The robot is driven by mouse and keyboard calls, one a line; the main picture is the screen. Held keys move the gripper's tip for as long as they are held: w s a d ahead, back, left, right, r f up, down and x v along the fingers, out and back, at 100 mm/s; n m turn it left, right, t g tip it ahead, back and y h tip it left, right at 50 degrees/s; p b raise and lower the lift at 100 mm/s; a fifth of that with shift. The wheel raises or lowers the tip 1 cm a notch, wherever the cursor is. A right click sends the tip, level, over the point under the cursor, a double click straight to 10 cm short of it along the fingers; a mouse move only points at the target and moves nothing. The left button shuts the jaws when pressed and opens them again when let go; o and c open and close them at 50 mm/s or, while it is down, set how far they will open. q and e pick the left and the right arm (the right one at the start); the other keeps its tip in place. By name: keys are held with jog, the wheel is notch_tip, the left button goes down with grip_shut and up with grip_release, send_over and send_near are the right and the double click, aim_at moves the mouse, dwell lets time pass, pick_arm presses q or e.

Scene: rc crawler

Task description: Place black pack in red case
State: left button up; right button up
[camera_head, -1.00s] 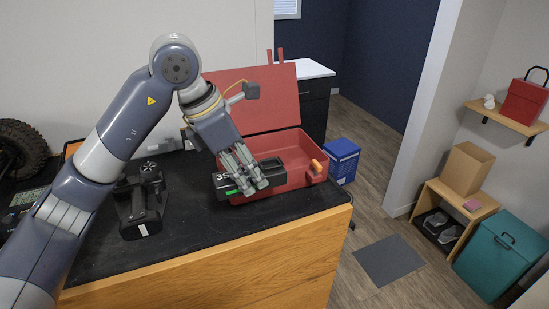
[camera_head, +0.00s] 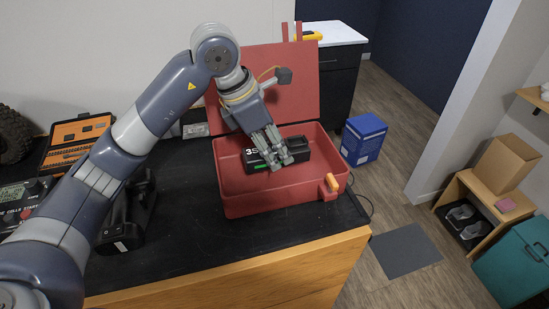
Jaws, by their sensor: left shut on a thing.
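The red case (camera_head: 252,201) stands open on the black-topped bench, its lid (camera_head: 296,95) raised at the back. The black pack (camera_head: 297,146), with white lettering and a green mark at its left end, is over the case's inside, toward the back wall. My left gripper (camera_head: 277,163) is shut on the pack from above, its fingers hiding the pack's middle. I cannot tell whether the pack touches the case floor. My right gripper is not in view.
A black charger-like device (camera_head: 128,215) stands left of the case, partly behind my left arm. An orange organizer box (camera_head: 78,135) lies at the back left. A blue box (camera_head: 362,139) stands beyond the bench's right side. The case's front half is clear.

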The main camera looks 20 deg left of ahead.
pick_arm(q)
jog(key=f+p, duration=0.1)
jog(key=f, duration=0.3)
jog(key=shift+w+f, duration=0.15)
jog(key=shift+w, duration=0.05)
jog(key=shift+w+f, duration=0.1)
jog(key=shift+f, duration=0.15)
jog(key=o, duration=1.3)
jog(key=shift+r, duration=0.35)
jog(key=b+v, duration=0.2)
jog(key=v, duration=0.9)
jog(key=shift+a+r, duration=0.1)
jog(key=shift+r, duration=0.2)
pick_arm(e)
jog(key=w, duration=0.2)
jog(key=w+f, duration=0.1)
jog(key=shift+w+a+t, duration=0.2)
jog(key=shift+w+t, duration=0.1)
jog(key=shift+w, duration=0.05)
pick_arm(q)
jog(key=shift+s+f, duration=0.1)
jog(key=shift+s, duration=0.15)
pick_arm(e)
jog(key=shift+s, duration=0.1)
